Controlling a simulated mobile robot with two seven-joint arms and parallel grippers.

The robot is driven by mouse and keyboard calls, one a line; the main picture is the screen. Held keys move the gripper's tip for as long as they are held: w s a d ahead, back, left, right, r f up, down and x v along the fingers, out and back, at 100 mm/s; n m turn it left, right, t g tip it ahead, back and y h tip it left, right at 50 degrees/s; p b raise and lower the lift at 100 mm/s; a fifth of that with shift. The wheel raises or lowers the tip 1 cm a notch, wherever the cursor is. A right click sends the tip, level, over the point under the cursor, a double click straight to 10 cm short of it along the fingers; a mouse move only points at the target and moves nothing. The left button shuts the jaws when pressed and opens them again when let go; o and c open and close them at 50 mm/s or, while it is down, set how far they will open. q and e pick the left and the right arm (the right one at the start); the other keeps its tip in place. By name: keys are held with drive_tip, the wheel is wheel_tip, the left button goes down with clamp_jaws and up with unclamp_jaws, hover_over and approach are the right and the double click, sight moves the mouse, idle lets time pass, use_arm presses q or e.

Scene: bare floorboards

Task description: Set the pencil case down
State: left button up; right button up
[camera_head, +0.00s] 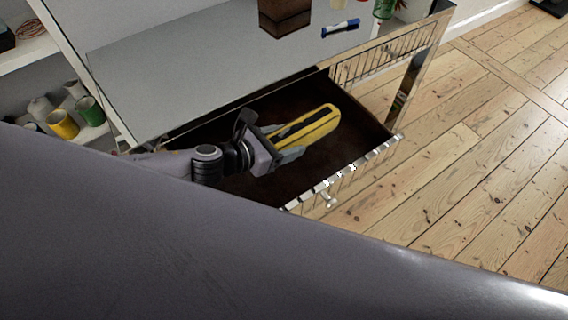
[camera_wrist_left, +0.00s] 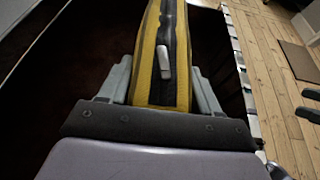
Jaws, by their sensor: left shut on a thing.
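The pencil case (camera_head: 312,124) is yellow with a dark stripe along its zip. My left gripper (camera_head: 285,146) is shut on its near end, inside or just above the open drawer (camera_head: 345,182). In the left wrist view the pencil case (camera_wrist_left: 168,50) stands between the two grey fingers of the left gripper (camera_wrist_left: 163,85), with a pale zip pull on the dark stripe. The drawer has a dark brown bottom and a mirrored front. I cannot tell whether the case touches the drawer bottom.
The grey cabinet top (camera_head: 200,65) lies above the drawer, with a dark brown box (camera_head: 284,14) and a blue marker (camera_head: 341,28) on it. Shelves with yellow and green cups (camera_head: 62,124) stand at the left. Bare floorboards (camera_head: 480,150) are clear at the right.

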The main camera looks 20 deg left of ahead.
sight(285, 168)
use_arm(q)
wheel_tip(285, 168, down, 8)
drive_tip(key=b, duration=0.2)
drive_tip(key=shift+r+b, duration=0.1)
drive_tip(key=shift+b, duration=0.3)
drive_tip(key=o, duration=1.2)
drive_tip(key=v, duration=0.7)
drive_tip(key=shift+s+a, duration=0.1)
drive_tip(key=shift+a, duration=0.05)
